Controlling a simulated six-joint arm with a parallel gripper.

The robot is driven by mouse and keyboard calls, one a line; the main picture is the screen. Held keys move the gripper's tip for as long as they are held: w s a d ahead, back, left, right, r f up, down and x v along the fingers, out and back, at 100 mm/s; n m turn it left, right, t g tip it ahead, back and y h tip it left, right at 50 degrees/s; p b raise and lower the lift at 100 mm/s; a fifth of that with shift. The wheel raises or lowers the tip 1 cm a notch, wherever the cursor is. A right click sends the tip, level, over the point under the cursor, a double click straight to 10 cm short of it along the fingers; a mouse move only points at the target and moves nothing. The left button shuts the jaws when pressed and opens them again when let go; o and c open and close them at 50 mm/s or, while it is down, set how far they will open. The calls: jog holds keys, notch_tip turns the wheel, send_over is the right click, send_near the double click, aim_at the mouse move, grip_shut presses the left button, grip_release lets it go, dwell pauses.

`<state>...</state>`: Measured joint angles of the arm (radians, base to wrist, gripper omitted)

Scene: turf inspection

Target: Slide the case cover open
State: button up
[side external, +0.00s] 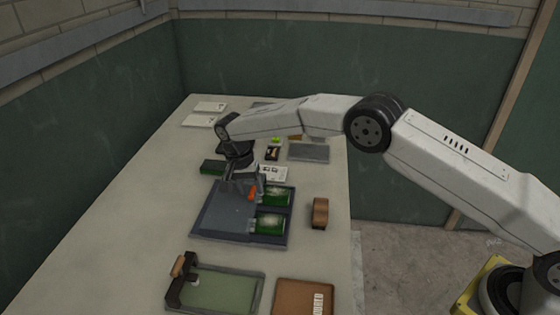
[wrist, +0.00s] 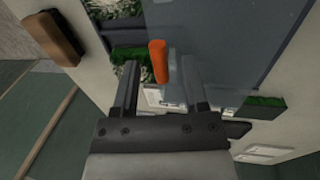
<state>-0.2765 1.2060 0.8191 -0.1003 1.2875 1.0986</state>
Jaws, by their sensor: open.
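The case (side external: 268,241) is a dark, flat box on the table. Its blue-grey sliding cover (side external: 222,211) lies over the left part, with two green turf samples showing uncovered at the right. The cover also shows in the wrist view (wrist: 225,45). An orange handle (side external: 252,193) stands up near the cover's right edge. In the wrist view the handle (wrist: 159,62) appears between my fingertips, with gaps on both sides. My gripper (wrist: 160,78) is open and empty, pointing down over the case's far part; whether a finger touches the handle cannot be told.
A brown brush-like block (side external: 320,212) lies right of the case. A clamped green tray (side external: 222,291) and a brown clipboard-like item (side external: 304,296) lie in front. A dark green block (side external: 212,167) and white cards (side external: 273,173) sit behind. The table's left side is clear.

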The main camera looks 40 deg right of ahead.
aim_at(246, 199)
jog(key=shift+r, duration=0.1)
notch_tip(246, 199, up, 8)
jog(key=w+a, duration=0.1)
jog(key=shift+f, duration=0.25)
jog(key=shift+d, duration=0.1)
dwell(0.6)
jog(key=shift+s+d+f+t+y, duration=0.15)
jog(key=shift+d+t+y, duration=0.15)
jog(key=shift+y, duration=0.2)
jog(key=shift+s+d+r+t+y, duration=0.1)
jog(key=shift+s+d+t+y, duration=0.1)
jog(key=shift+t+y, duration=0.25)
jog(key=shift+s+d+t+y, duration=0.65)
jog(key=shift+s+d+t, duration=0.15)
jog(key=shift+s+t, duration=0.1)
jog(key=shift+f, duration=0.1)
jog(key=shift+x, duration=3.85)
